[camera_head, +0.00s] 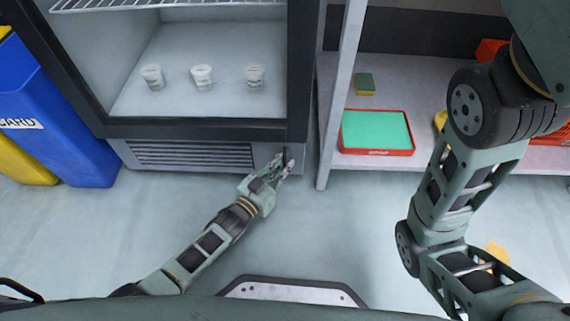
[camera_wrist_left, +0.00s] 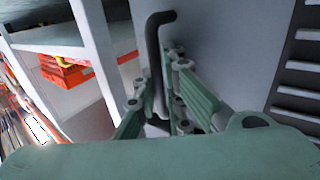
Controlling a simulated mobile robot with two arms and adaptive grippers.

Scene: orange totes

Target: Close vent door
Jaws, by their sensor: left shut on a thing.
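The vent door (camera_head: 195,155) is the grey slatted panel low on the front of the fridge, below its dark frame. It looks about in line with the fridge front; I cannot tell whether a small gap is left. A black bent handle (camera_wrist_left: 155,60) stands on its plain end, with the slats to the right in the left wrist view. My left gripper (camera_head: 284,164) is at the door's right end, its fingers (camera_wrist_left: 160,108) shut around the handle.
The fridge (camera_head: 215,128) stands open-fronted with several white cups inside. To its right is a shelf post (camera_head: 340,95) and a shelf with a red-rimmed green tray (camera_head: 377,153) and a sponge (camera_head: 365,84). A blue bin (camera_head: 60,120) stands left.

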